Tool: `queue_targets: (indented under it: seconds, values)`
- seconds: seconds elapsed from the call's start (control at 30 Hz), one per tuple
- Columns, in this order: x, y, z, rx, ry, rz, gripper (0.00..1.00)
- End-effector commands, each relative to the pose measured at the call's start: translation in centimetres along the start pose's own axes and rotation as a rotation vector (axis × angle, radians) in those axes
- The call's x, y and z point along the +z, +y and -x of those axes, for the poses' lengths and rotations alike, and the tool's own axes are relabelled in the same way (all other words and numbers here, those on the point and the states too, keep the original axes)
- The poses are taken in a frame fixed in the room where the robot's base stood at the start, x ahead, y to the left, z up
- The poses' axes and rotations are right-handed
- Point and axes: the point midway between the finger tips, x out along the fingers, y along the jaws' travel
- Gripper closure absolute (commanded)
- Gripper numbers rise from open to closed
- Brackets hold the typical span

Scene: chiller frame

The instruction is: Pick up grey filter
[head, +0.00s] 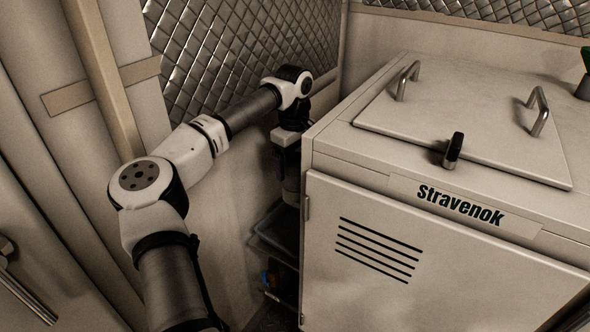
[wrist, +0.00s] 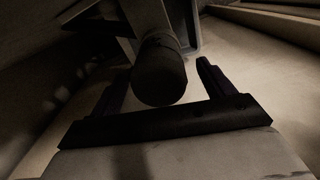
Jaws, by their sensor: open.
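In the wrist view, a dark rounded cylinder, which looks like the grey filter (wrist: 159,72), is in the middle, its round end facing the camera. My gripper (wrist: 164,68) is open, with one finger to the left of the cylinder and one to the right. Gaps show on both sides, and I cannot tell how deep the cylinder sits between the fingers. In the head view my arm reaches down into the narrow gap left of the white cabinet.
The white Stravenok cabinet (head: 420,260) fills the right, with a lid, two handles and a black latch (head: 453,150) on top. A dark tray-like shelf (head: 277,232) sits low in the gap. The quilted metal wall (head: 230,50) stands behind. Room beside the cabinet is tight.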

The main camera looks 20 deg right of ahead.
Motion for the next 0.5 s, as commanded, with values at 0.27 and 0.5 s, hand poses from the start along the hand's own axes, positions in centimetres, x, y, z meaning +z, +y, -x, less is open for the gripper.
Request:
queue_targets:
  seconds: [0.27, 0.5]
  values:
    - [0.1, 0.0, -2.5, 0.000, -0.001, 0.000, 0.19]
    - [0.1, 0.0, -2.5, 0.000, 0.000, 0.000, 0.35]
